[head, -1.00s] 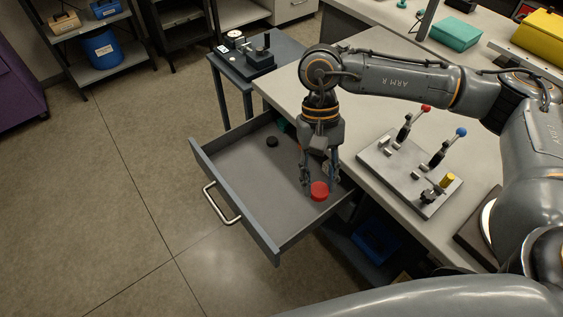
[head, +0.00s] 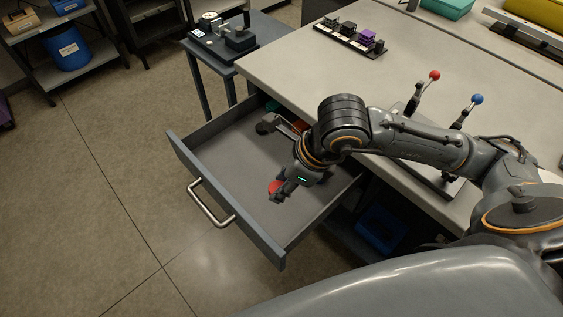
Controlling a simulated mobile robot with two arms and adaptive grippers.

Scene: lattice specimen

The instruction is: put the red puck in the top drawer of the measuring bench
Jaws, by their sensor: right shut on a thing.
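The red puck (head: 274,187) is partly hidden by my right gripper (head: 278,191), which is shut on it. The gripper tilts down and to the left, over the open top drawer (head: 215,161). The puck is within the drawer's outline; its height above the drawer floor is hard to tell. The drawer is pulled out from the measuring bench (head: 300,70), with its metal handle (head: 210,205) facing left. My right arm hides the drawer's right rear part. My left gripper is not in view.
A fixture with a red-knobbed lever (head: 434,76) and a blue-knobbed lever (head: 477,99) stands on the bench behind my right arm. A row of small dark and purple parts (head: 350,38) lies farther back. A side table (head: 203,64) holds instruments. The floor at left is clear.

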